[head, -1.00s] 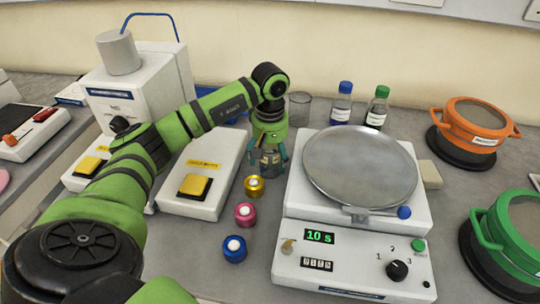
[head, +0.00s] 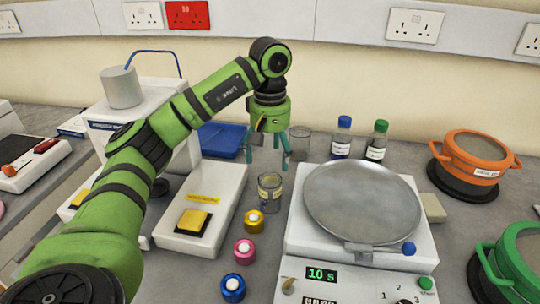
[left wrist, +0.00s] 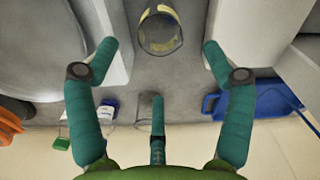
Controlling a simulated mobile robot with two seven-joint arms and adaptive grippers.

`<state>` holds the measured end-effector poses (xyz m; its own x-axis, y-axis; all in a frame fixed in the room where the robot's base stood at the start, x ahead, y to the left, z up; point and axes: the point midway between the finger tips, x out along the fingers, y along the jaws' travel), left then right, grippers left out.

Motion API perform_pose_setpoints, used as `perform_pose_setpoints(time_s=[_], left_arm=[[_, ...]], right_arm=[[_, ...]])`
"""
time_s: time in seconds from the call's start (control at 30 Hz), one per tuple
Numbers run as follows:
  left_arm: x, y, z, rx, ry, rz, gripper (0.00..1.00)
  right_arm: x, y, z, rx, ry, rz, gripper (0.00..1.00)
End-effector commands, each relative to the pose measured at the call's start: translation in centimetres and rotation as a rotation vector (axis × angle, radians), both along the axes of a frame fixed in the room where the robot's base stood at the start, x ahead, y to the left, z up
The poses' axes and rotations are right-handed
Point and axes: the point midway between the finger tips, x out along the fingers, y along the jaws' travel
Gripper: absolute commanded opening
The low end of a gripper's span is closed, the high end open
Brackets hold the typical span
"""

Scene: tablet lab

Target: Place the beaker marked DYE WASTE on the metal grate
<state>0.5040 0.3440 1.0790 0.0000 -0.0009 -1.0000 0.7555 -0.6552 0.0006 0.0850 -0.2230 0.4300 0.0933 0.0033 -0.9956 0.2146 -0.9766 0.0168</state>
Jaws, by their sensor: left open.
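A small glass beaker (head: 270,193) with a pale yellowish label stands upright on the bench, left of the round steel plate; its lettering is too small to read. It also shows at the top of the left wrist view (left wrist: 160,30). My left gripper (head: 267,157) is open and empty, pointing down above and slightly behind this beaker, apart from it. A clear, unlabelled beaker (head: 300,145) stands behind the gripper. I cannot make out a metal grate. My right gripper is not in view.
The device with a steel plate (head: 362,200) stands to the right. A white box with a yellow pad (head: 205,205) is at left, a blue tray (head: 222,140) behind it. Coloured pucks (head: 244,250) lie in front; two capped bottles (head: 342,138) and an orange pot (head: 472,157) stand behind.

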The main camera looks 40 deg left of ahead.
Motion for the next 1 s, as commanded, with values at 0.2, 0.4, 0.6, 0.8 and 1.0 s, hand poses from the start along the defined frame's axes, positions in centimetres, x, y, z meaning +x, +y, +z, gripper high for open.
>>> perform_pose_setpoints(time_s=[0.2, 0.4, 0.6, 0.8, 1.0], left_arm=[[0.1, 0.3, -1.7, 0.0, 0.006, 0.336, 0.83], [0.2, 0.8, -3.6, 0.001, 0.009, 0.788, 0.83], [0.2, 1.0, -4.4, 0.003, 0.012, 1.016, 0.83], [0.1, 1.0, -6.1, 0.005, 0.014, 1.036, 0.83], [-0.3, 0.5, -8.6, 0.006, 0.016, 1.034, 0.83]], right_arm=[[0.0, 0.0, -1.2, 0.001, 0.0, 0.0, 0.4], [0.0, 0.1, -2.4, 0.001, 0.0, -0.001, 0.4], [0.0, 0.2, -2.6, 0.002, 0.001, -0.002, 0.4], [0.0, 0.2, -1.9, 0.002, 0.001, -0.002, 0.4], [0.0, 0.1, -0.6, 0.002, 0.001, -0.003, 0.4]])
